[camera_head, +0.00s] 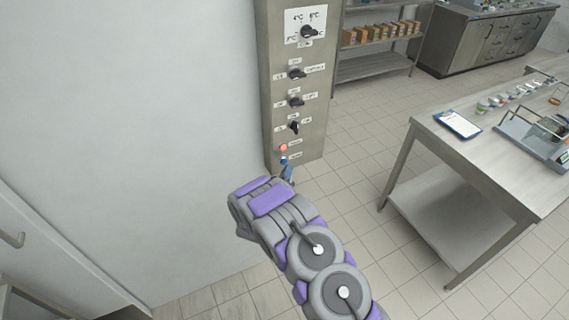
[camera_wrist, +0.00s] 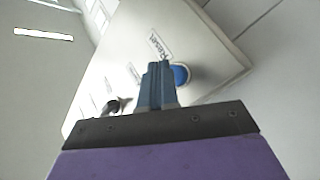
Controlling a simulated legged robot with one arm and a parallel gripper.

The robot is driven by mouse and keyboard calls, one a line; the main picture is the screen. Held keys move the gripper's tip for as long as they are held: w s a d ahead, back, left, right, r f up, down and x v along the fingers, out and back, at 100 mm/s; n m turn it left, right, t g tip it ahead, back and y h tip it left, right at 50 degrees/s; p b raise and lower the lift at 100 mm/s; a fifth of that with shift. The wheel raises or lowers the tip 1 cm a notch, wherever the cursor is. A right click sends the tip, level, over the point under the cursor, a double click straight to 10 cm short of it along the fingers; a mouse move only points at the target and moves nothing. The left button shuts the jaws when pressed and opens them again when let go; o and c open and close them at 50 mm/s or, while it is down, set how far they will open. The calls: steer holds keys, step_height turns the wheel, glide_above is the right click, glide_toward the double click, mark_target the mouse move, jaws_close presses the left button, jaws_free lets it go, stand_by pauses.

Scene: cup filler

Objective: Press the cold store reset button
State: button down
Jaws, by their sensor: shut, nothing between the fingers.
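The blue reset button (camera_wrist: 181,75) shows in the wrist view on a pale panel face, beside a label reading "Reset" (camera_wrist: 159,44). In the head view the button (camera_head: 284,160) is small, low on the grey control column, below a red round button or lamp (camera_head: 284,148). My gripper (camera_wrist: 159,68) is shut and empty, its blue fingertips just left of the button in the wrist view and partly overlapping its edge. In the head view the gripper (camera_head: 288,171) is at the column's lower end. I cannot tell whether the fingertips touch the button or panel.
The column (camera_head: 250,10) also carries a temperature dial (camera_head: 308,32) and several black knobs above the buttons. A white wall (camera_head: 130,120) lies to the left. A steel table (camera_head: 470,150) stands at right, with clear tiled floor between.

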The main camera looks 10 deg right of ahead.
steer(key=shift+w, duration=0.1)
steer(key=shift+w+a, duration=0.1)
steer(key=shift+w, duration=0.2)
steer(key=shift+w+a, duration=0.1)
steer(key=shift+w, duration=0.15)
stand_by(0.6)
steer(key=shift+s+r, duration=0.1)
steer(key=shift+s+d+p, duration=0.2)
steer(key=shift+s+p, duration=0.1)
steer(key=shift+s, duration=0.3)
steer(key=s+d+p, duration=0.1)
steer(key=s+d, duration=0.1)
steer(key=s, duration=0.3)
steer(key=shift+s+p, duration=0.35)
stand_by(0.8)
